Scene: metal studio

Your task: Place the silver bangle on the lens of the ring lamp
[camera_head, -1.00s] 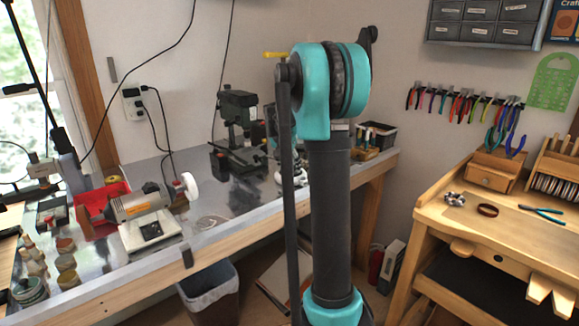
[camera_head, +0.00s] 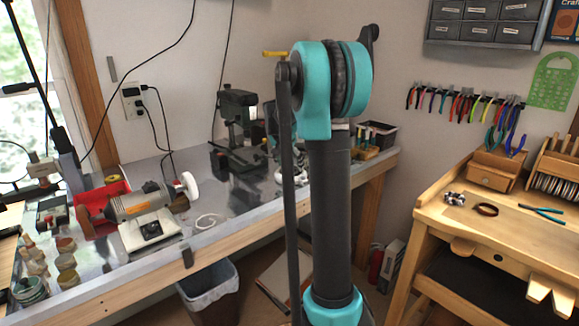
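My gripper is not in view; only my arm links show upright in the middle. No thing is clearly recognisable as the silver bangle. A thin pale loop (camera_head: 210,220) lies flat on the metal-topped bench (camera_head: 225,205), too small to identify surely. A dark brownish ring (camera_head: 487,209) lies on the wooden workbench (camera_head: 440,222) at the right, beside a small silvery cluster (camera_head: 454,198). A black jointed lamp-like arm (camera_head: 42,70) rises at the left in front of the window, but I cannot tell whether it belongs to the ring lamp. No lens is clearly visible.
A polishing motor (camera_head: 145,205) with a white wheel, a red tray (camera_head: 98,222) and small jars (camera_head: 66,263) crowd the metal bench's left. A drill press (camera_head: 238,130) stands at its back. A bin (camera_head: 210,290) sits below. Blue-handled pliers (camera_head: 541,209) lie on the workbench.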

